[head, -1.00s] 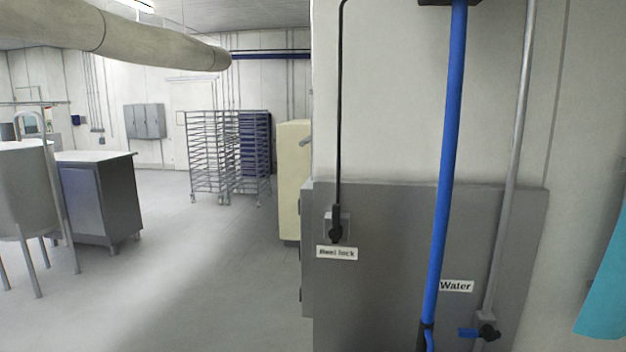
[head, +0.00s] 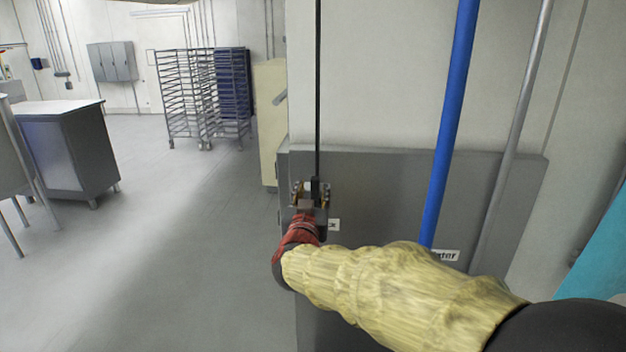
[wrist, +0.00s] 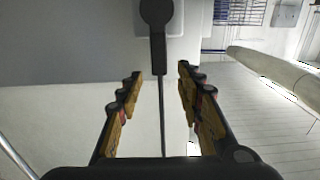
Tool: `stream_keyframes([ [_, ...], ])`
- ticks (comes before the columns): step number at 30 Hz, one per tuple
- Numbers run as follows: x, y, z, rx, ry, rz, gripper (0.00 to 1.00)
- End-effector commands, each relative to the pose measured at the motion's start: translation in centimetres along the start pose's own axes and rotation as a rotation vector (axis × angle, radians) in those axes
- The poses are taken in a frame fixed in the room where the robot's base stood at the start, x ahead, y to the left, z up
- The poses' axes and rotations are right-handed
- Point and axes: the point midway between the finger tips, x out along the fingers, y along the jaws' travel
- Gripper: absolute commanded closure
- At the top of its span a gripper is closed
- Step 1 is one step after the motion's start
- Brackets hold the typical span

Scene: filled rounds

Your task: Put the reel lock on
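The reel lock is a small black lever with a round knob (wrist: 157,12) on a light plate, and a thin black line (head: 317,80) runs up from it. In the head view my gripper (head: 311,189) is in front of it and hides most of the lock and its label (head: 333,225). In the wrist view my gripper (wrist: 158,78) is open, one finger on each side of the lever's narrow end (wrist: 158,55) and the line. The knob is past the fingertips. No finger visibly touches the lever.
The lock is on a grey panel (head: 400,190) on the wall. A blue hose (head: 452,110) and a grey pipe (head: 520,110) run down to its right, near a partly covered Water label (head: 446,255). Wheeled racks (head: 190,95) and a cabinet (head: 70,150) stand left; the floor between is clear.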

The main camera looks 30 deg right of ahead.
Motion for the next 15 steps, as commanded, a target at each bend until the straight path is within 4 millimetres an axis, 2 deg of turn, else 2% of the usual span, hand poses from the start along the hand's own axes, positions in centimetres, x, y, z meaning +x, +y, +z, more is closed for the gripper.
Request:
stream_keyframes([
  [3,2.0,0.1,-0.1,0.000,0.000,0.003,0.64],
  [9,4.8,0.1,-0.1,0.001,-0.001,0.001,0.64],
  [15,6.1,0.1,-0.1,0.002,0.000,0.000,0.64],
])
